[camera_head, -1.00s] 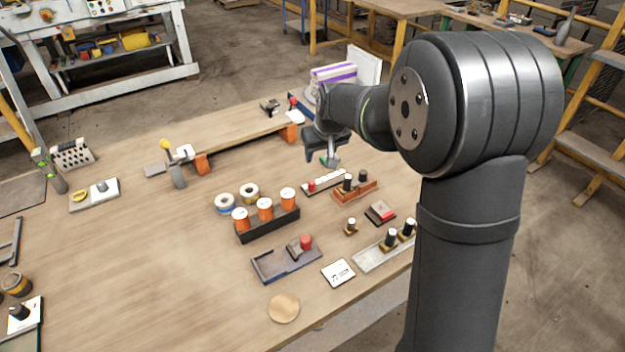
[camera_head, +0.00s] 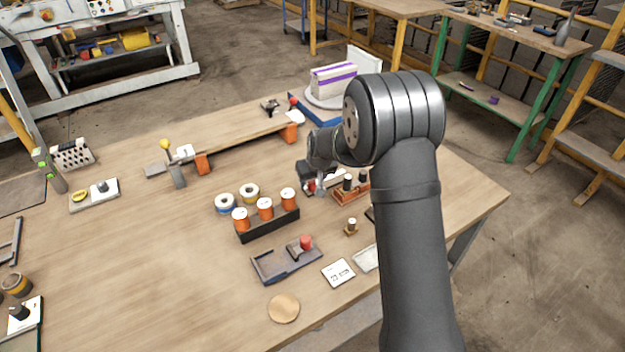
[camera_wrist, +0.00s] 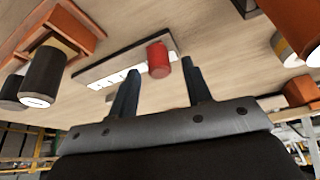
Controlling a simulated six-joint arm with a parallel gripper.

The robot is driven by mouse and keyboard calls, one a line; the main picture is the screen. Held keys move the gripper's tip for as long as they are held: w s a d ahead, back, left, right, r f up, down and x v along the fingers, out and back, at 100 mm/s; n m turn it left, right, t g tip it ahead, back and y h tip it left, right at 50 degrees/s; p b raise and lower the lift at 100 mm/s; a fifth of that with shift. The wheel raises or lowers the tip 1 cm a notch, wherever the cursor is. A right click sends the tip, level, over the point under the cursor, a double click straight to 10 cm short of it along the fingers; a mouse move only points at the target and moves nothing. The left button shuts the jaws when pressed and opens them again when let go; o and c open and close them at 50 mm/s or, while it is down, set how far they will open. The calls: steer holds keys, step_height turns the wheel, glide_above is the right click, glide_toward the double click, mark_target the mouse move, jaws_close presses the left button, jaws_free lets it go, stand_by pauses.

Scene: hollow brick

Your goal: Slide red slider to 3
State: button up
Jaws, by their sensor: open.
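The red slider (camera_wrist: 158,60) is a short red cylinder on a pale strip (camera_wrist: 108,70) with small dark marks. In the wrist view it sits toward the strip's right end. My gripper (camera_wrist: 160,67) is open, with its two dark fingers pointing at the strip and the red slider appearing between their tips. I cannot tell whether either finger touches it. In the head view my gripper (camera_head: 318,183) is low over the strip and hides most of it. A bit of the red slider (camera_head: 311,186) shows there.
An orange-brown tray with dark cylinders (camera_wrist: 43,75) stands close beside the strip. A black rack of orange spools (camera_head: 265,225) is to the left. A grey-blue holder with a red knob (camera_head: 305,242) is nearer the front.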

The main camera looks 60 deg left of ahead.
steer(key=shift+f, duration=0.15)
steer(key=shift+c, duration=0.3)
jaws_close()
glide_above(330, 178)
steer(key=d, duration=0.2)
steer(key=shift+s, duration=0.2)
steer(key=shift+o, duration=0.3)
jaws_free()
steer(key=v, duration=1.7)
steer(key=shift+r, duration=0.25)
